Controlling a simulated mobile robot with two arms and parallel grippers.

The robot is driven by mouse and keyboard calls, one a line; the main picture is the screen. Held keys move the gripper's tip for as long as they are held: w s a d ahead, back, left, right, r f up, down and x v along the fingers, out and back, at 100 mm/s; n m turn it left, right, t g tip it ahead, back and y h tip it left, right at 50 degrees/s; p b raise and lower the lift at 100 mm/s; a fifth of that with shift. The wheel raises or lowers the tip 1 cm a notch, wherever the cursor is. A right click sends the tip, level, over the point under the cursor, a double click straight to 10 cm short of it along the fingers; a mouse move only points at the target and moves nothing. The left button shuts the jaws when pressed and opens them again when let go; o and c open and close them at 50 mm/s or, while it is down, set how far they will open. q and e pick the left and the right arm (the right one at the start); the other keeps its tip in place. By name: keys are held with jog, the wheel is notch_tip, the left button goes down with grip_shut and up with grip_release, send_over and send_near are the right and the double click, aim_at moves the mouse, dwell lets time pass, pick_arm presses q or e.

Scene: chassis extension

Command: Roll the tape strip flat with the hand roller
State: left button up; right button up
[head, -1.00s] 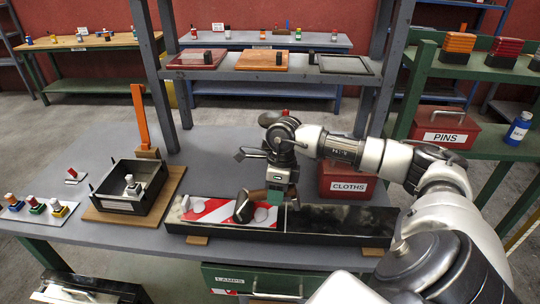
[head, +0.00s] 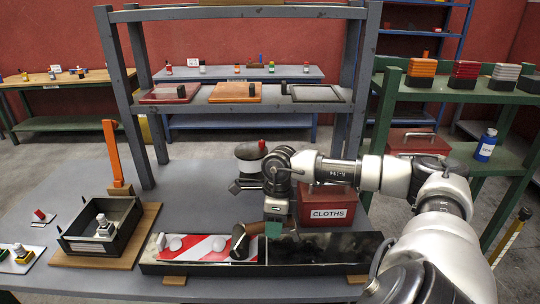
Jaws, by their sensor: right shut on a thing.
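The red-and-white striped tape strip (head: 202,255) lies along the left part of a long dark tray-like chassis piece (head: 325,267) on the grey table. Pale round spots, perhaps bubbles, show on it, one near its left end (head: 176,243) and one near its middle (head: 219,243). The hand roller (head: 239,243), a dark cylinder with a brown handle, is at the tape's right end; I cannot tell whether it presses on it. My right gripper (head: 274,230) is shut on the roller's handle, above and right of the cylinder, and hides part of it. My left gripper is not in view.
A black open box (head: 77,245) stands on a wooden board at the left, near an orange upright (head: 112,155). A red CLOTHS box (head: 327,212) stands right behind the chassis piece. A grey shelf frame (head: 230,95) rises behind.

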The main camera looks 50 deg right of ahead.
aim_at(250, 225)
jog(key=shift+w+a, duration=1)
jog(key=shift+w, duration=0.15)
jog(key=shift+w+a, duration=1)
jog(key=shift+w, duration=0.15)
jog(key=shift+w+a, duration=0.95)
jog(key=shift+w, duration=0.2)
jog(key=shift+w+a+f+b, duration=0.1)
jog(key=shift+w+a+b, duration=0.1)
jog(key=shift+w+a, duration=1.4)
jog(key=shift+w+a+b, duration=0.2)
jog(key=shift+w+a, duration=1.1)
jog(key=shift+w, duration=0.5)
jog(key=shift+s+d, duration=1.05)
jog(key=shift+s, duration=0.15)
jog(key=shift+s+d, duration=0.95)
jog(key=shift+s, duration=0.2)
jog(key=shift+s+d+b, duration=0.65)
jog(key=shift+s+d, duration=0.25)
jog(key=shift+s, duration=0.15)
jog(key=shift+s+d+b, duration=0.4)
jog(key=shift+s+d, duration=0.65)
jog(key=shift+s, duration=0.15)
jog(key=shift+s+d+f+b, duration=0.1)
jog(key=shift+s+d+b, duration=1.45)
jog(key=shift+s, duration=0.4)
jog(key=shift+s+d, duration=0.35)
